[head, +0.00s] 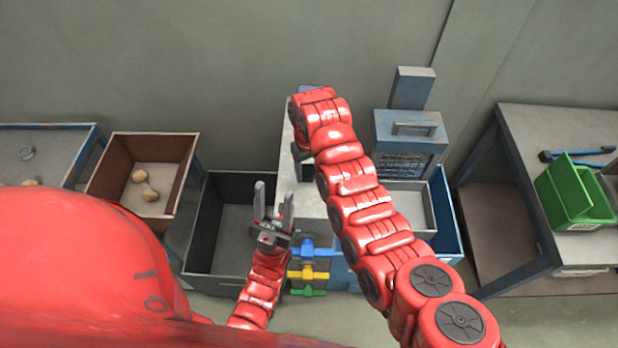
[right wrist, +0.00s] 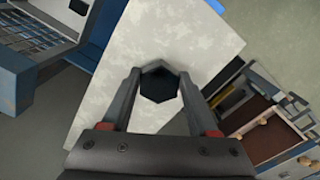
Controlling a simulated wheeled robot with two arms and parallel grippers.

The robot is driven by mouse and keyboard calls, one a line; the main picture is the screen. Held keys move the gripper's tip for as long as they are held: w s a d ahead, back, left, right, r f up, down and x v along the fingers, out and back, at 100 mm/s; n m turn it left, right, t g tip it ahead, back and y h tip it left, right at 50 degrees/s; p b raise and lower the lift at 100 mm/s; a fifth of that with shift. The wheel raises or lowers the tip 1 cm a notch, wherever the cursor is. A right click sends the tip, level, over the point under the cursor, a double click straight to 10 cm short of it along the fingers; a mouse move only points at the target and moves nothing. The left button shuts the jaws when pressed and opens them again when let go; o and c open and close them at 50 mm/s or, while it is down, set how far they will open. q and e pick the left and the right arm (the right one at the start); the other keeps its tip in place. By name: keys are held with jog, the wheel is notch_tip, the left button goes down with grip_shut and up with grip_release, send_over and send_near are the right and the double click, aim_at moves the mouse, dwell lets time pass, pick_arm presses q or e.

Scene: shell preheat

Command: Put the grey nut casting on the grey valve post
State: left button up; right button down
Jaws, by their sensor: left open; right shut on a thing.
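In the right wrist view, my right gripper (right wrist: 160,74) is shut on a dark grey hexagonal piece, the grey nut casting (right wrist: 158,87), held between its fingertips. The pale bench top (right wrist: 190,35) lies behind it; I cannot tell the gap between them. In the head view, my right arm bends over this bench and hides most of its right gripper and the nut. My left gripper (head: 273,193) is open and empty, fingers pointing up, left of the bench. I cannot make out the grey valve post in either view; it may be hidden.
Blue (head: 309,250), yellow (head: 308,273) and green (head: 307,292) valve handles are on the bench's near side. A dark bin (head: 205,235) and a brown crate (head: 186,190) with castings stand left. A grilled blue-grey box (head: 408,128) stands right. A green bin (head: 575,190) sits on the far-right table.

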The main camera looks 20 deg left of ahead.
aim_at(309, 172)
notch_tip(309, 172, down, 3)
jog(key=shift+r+p, duration=0.2)
jog(key=shift+p, duration=0.9)
jog(key=shift+f, duration=0.45)
jog(key=shift+f, duration=0.15)
jog(key=shift+c, duration=0.8)
grip_release()
